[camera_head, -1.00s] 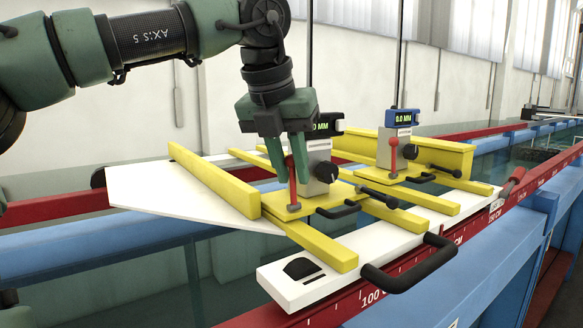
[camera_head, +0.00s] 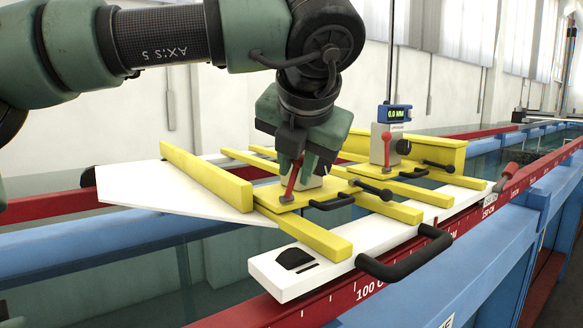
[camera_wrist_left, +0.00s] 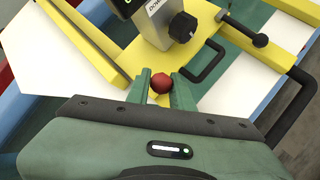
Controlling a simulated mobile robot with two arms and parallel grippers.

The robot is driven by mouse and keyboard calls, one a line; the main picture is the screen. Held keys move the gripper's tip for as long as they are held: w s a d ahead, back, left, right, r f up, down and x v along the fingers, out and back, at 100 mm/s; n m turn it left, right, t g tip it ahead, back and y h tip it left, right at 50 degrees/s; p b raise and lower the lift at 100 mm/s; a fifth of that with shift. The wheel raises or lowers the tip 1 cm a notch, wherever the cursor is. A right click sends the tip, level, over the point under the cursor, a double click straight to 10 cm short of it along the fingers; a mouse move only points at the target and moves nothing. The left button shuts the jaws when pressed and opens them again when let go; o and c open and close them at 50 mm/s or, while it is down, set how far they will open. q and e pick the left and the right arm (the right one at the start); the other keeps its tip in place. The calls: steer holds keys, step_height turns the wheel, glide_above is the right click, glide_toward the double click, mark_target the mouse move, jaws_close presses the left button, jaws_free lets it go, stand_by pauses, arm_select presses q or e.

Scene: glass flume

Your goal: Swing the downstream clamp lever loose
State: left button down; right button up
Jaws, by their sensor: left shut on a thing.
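The near clamp lever (camera_head: 291,182) is red and stands on a yellow carriage plate (camera_head: 318,190); it leans to the right at its top. My left gripper (camera_head: 302,162) is shut on its upper part from above. In the left wrist view the lever's round red knob (camera_wrist_left: 161,83) sits between the two green fingers (camera_wrist_left: 163,88). Behind it is a grey gauge body (camera_wrist_left: 160,18) with a black dial and partly readable lettering beginning "DOW". My gripper hides most of this gauge in the head view. My right gripper is not in view.
A second red lever (camera_head: 387,149) stands upright beside another gauge (camera_head: 395,115) reading 0.0 mm. Yellow rails (camera_head: 320,240) and black handles (camera_head: 405,262) surround the carriages on a white board (camera_head: 275,275).

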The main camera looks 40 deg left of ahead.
arm_select(q)
steer(key=shift+d+f+t+y, duration=0.1)
steer(key=shift+d+t+y, duration=0.2)
steer(key=shift+y, duration=0.2)
steer(key=c, duration=1.3)
jaws_free()
steer(key=shift+w, duration=0.1)
steer(key=shift+f, duration=0.1)
steer(key=v, duration=0.7)
steer(key=shift+d+r+b, duration=0.15)
steer(key=shift+r+b, duration=0.15)
steer(key=shift+r, duration=0.05)
